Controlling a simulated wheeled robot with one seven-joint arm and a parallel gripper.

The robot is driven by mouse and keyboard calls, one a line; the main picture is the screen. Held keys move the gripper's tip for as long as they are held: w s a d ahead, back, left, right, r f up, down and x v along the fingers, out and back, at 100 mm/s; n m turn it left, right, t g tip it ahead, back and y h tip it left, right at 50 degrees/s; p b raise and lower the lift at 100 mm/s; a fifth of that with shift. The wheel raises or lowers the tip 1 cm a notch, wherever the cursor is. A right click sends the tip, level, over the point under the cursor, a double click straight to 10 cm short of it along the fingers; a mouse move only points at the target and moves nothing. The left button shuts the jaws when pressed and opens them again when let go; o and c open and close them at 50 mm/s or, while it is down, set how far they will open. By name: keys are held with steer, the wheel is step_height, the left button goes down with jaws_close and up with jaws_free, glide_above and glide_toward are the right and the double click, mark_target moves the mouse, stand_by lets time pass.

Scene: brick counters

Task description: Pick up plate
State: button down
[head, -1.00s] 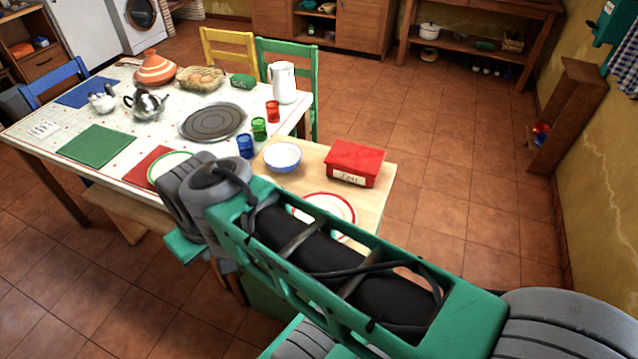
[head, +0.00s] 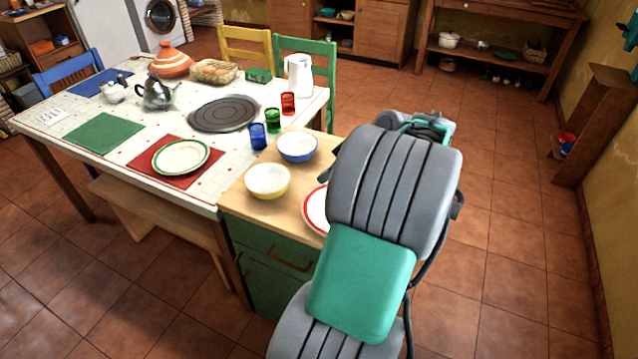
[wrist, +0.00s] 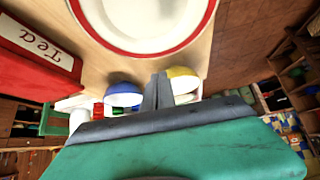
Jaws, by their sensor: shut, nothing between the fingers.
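A white plate with a red rim (head: 314,212) lies on the wooden top of the green cabinet. My arm covers its right part in the head view. In the wrist view the red-rimmed plate (wrist: 145,22) fills the top middle, cut off by the frame edge. My gripper (wrist: 157,80) is shut and empty, its fingers pointing toward the plate's rim and apart from it. The gripper is hidden behind my arm in the head view. Another white plate, with a green rim (head: 181,157), lies on a red placemat on the table.
A yellow bowl (head: 267,181) and a blue bowl (head: 297,146) stand beside the red-rimmed plate. A red tea tin (wrist: 38,55) is on its other side. Coloured glasses (head: 272,119) stand along the table edge. Open tiled floor (head: 500,240) lies to the right.

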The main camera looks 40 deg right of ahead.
mark_target(317, 200)
steer(key=x, duration=0.8)
steer(key=shift+w+f, duration=0.1)
steer(key=shift+f, duration=0.1)
steer(key=s, duration=0.2)
steer(key=s+d+b, duration=0.1)
steer(key=s, duration=0.2)
steer(key=shift+d, duration=0.1)
steer(key=shift+s, duration=0.2)
